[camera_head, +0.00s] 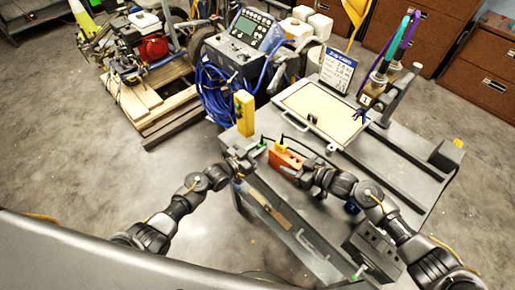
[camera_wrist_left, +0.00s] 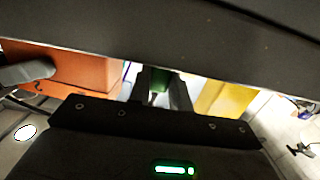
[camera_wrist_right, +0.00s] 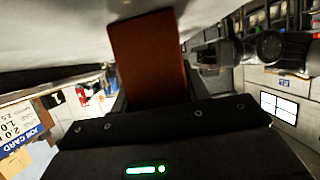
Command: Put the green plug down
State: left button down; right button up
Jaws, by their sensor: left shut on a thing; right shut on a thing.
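The green plug (camera_head: 262,144) is between the fingertips of my left gripper (camera_head: 254,151), at the near edge of the grey table. In the left wrist view the green plug (camera_wrist_left: 160,80) sits between the two fingers, partly hidden by the dark housing. My right gripper (camera_head: 302,168) is shut on an orange box (camera_head: 285,158) just right of the plug. The orange box fills the space between the fingers in the right wrist view (camera_wrist_right: 148,55), and it also shows in the left wrist view (camera_wrist_left: 80,72).
A yellow block (camera_head: 244,112) stands at the grey table's (camera_head: 410,165) left corner. Black cable runs behind the orange box. A pale board (camera_head: 318,110), a job card (camera_head: 338,70) and a stand with coloured handles (camera_head: 384,75) are farther back. Blue hose (camera_head: 213,90) hangs left.

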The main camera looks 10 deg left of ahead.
pick_arm(q)
jog(key=c, duration=1.3)
grip_release()
jog(key=shift+f, duration=0.15)
jog(key=v, duration=1.2)
jog(key=shift+r, duration=0.25)
